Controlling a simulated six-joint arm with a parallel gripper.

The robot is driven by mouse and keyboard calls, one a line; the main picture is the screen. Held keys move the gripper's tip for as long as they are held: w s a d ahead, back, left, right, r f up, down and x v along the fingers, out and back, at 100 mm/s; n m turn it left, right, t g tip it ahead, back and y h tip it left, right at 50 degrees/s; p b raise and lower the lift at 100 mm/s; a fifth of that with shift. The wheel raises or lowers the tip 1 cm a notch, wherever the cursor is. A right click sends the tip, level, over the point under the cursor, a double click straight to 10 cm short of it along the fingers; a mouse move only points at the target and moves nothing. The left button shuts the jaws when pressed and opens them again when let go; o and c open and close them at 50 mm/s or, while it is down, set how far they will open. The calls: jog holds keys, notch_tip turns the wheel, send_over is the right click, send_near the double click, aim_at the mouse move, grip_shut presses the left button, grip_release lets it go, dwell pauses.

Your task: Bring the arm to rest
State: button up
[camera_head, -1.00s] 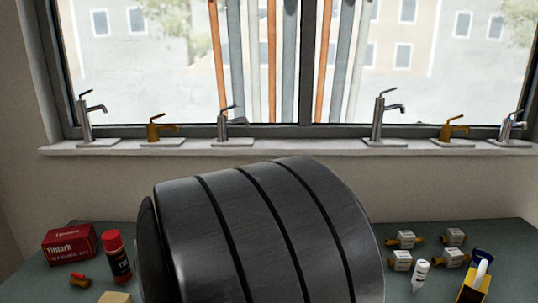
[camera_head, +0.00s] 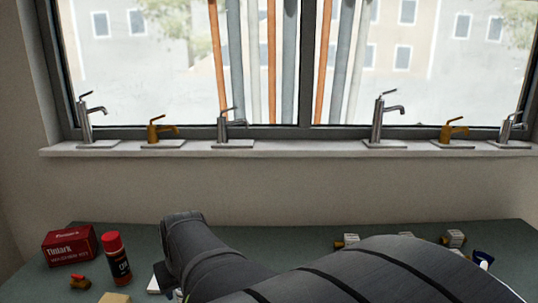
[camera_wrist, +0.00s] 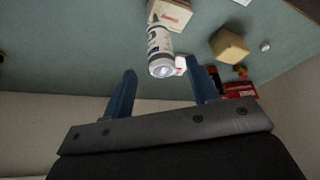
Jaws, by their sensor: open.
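My gripper (camera_wrist: 160,84) shows in the wrist view with its two blue fingers wide apart and nothing held between them. A white cylinder with dark lettering (camera_wrist: 159,48) lies beyond the fingertips; the view does not show how far off it is. In the head view my dark grey arm fills the bottom middle and right, and my fingers cannot be seen. The green worktop (camera_head: 245,240) lies below and behind the arm.
A red box (camera_head: 69,246), a dark can with a red cap (camera_head: 117,260) and a small brass valve (camera_head: 80,283) stand at left. A beige block (camera_wrist: 229,45) is near. Fittings (camera_head: 453,238) at right are partly hidden. Taps line the windowsill (camera_head: 300,150).

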jog(key=x, duration=0.8)
jog(key=shift+w+r, duration=0.1)
jog(key=shift+r, duration=0.1)
notch_tip(320, 180, up, 4)
jog(key=shift+f, duration=0.2)
jog(key=shift+d+r, duration=0.2)
jog(key=shift+d, duration=0.2)
